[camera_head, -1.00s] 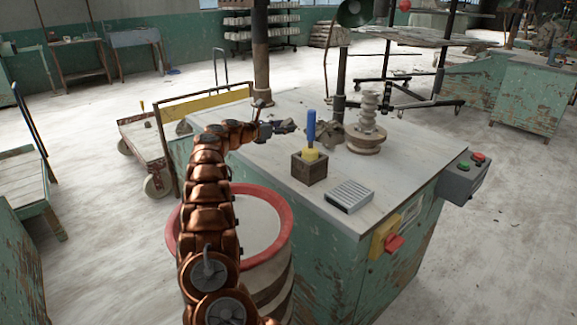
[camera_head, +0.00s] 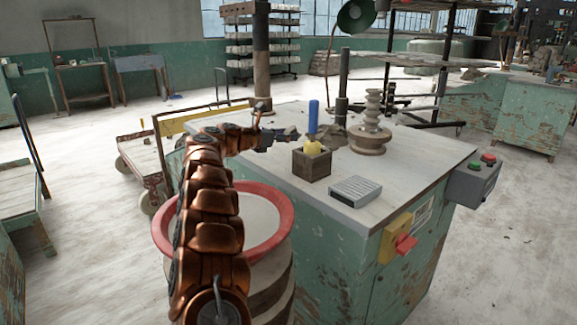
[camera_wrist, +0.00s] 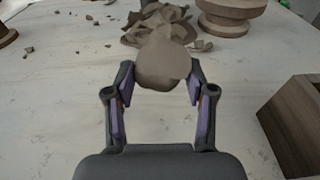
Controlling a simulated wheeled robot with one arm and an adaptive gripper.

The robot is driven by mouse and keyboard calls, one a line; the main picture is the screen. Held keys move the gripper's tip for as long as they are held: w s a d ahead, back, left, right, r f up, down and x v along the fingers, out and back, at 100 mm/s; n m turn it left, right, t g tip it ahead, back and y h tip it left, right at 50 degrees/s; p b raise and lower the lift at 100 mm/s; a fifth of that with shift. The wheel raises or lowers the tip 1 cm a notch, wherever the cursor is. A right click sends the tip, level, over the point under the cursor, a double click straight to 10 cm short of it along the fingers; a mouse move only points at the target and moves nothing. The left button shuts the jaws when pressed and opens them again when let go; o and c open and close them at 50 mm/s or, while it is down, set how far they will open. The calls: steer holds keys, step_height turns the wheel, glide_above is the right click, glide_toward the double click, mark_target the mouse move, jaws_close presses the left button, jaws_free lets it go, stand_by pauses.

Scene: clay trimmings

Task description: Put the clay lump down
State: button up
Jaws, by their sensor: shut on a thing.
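The clay lump (camera_wrist: 164,62) is a rounded grey-brown piece between the fingertips of my gripper (camera_wrist: 161,88) in the wrist view. My gripper is shut on it, with purple-lined fingers on both sides. Just beyond the lump lies a pile of clay trimmings (camera_wrist: 160,20), with crumbs scattered around it. The lump overlaps the pile in the picture, and I cannot tell whether it touches the pile or the tabletop. In the head view, my gripper (camera_head: 279,136) is low over the workbench top (camera_head: 410,160), left of the trimmings (camera_head: 334,138); the lump is not clear there.
A wooden box (camera_head: 311,166) with a blue-handled tool (camera_head: 313,117) stands right of my gripper, also in the wrist view (camera_wrist: 298,122). A turned stack (camera_head: 371,125) stands behind. A grey slotted block (camera_head: 355,190) lies near the front edge. Bare tabletop surrounds my gripper's fingers.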

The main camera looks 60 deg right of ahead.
mark_target(288, 162)
steer(key=shift+s+a+f+b, duration=0.2)
steer(key=shift+s+a+b, duration=0.55)
steer(key=shift+b, duration=0.75)
steer(key=shift+s+a+f+b, duration=0.15)
steer(key=shift+s+a+b, duration=0.55)
steer(key=shift+b, duration=0.75)
steer(key=shift+s+a+b, duration=0.85)
steer(key=shift+a+b, duration=0.3)
steer(key=shift+a+f+b, duration=0.1)
steer(key=shift+f+b, duration=0.55)
steer(key=shift+f, duration=1)
steer(key=shift+f, duration=0.2)
steer(key=o, duration=1.3)
steer(key=shift+r, duration=0.1)
